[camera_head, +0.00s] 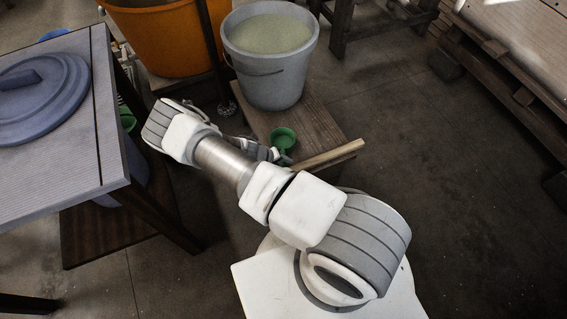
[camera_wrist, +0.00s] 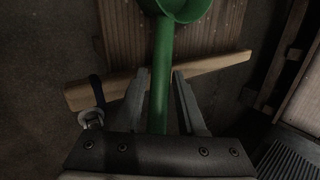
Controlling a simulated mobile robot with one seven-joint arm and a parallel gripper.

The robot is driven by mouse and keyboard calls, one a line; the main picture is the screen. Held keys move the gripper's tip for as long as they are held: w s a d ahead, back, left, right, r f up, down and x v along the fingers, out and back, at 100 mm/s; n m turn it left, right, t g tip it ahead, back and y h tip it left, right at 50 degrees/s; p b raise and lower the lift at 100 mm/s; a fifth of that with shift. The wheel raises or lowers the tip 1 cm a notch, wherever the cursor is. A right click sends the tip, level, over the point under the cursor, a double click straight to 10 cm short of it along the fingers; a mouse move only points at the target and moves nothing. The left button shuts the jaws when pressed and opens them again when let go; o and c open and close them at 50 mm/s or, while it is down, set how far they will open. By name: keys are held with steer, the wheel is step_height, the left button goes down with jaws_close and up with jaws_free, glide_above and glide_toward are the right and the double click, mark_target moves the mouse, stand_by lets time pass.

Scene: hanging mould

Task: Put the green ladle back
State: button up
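The green ladle (camera_head: 283,137) shows in the head view with its round cup near the plank edge, below the grey bucket. In the wrist view, its green handle (camera_wrist: 161,70) runs down from the cup at the top edge, passes in front of a wooden bar and ends out of sight behind my gripper's body. My gripper (camera_wrist: 162,75) has one finger on each side of the handle. Both fingertips lie close against it, and the gripper looks shut on it. In the head view my arm hides most of the gripper and handle.
A grey bucket (camera_head: 268,75) filled with pale material stands on a wooden plank (camera_head: 330,120). A pale wooden bar (camera_head: 320,158) crosses the plank's near end. A table (camera_head: 60,165) with a blue-grey lid (camera_head: 40,88) is at left.

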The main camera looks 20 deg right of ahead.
steer(key=w+a+r+m+y+p, duration=0.1)
steer(key=a+r+m, duration=0.2)
steer(key=r, duration=0.6)
steer(key=a+r+m+p, duration=0.1)
steer(key=a+r+m, duration=0.3)
steer(key=r, duration=0.5)
steer(key=w+a+r+m+y+p, duration=0.1)
steer(key=a+r+m+p, duration=0.15)
steer(key=r, duration=0.55)
step_height(320, 180, up, 16)
steer(key=s+m+y, duration=0.2)
steer(key=m, duration=0.7)
steer(key=s+d+r+m+t+y, duration=0.2)
steer(key=s+r+m+t, duration=0.2)
steer(key=s+r+m, duration=1.3)
step_height(320, 180, up, 4)
steer(key=shift+s+r+y+b, duration=0.1)
steer(key=shift+s+y+b, duration=0.25)
steer(key=shift+s, duration=0.9)
steer(key=shift+d, duration=0.1)
step_height(320, 180, up, 18)
steer(key=p, duration=1.7)
steer(key=shift+p, duration=0.35)
